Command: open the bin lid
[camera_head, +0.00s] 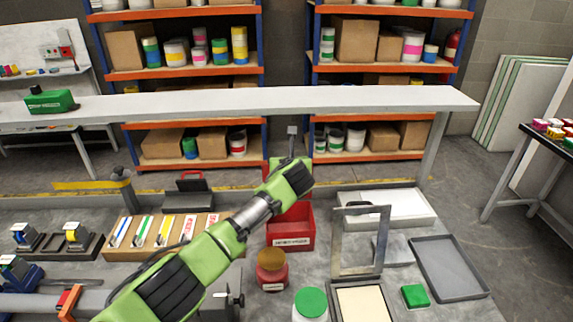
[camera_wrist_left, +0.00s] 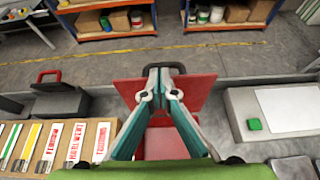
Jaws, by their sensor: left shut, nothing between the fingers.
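The red bin (camera_head: 291,229) with a white label stands on the bench in the middle of the head view. Its red lid (camera_wrist_left: 192,88) is raised and tilted up at the back in the left wrist view, with a dark handle (camera_wrist_left: 178,68) at its top edge. My left gripper (camera_head: 291,140) is above the bin, and its arm hides much of the lid in the head view. In the left wrist view the gripper (camera_wrist_left: 160,76) is shut and empty, in front of the lid near the handle. Whether it touches the lid cannot be told. My right gripper is out of view.
A grey frame (camera_head: 350,263) stands to the right, beside a dark tray (camera_head: 449,268). A wooden block with labelled strips (camera_head: 155,238) and a black box (camera_head: 190,198) lie left.

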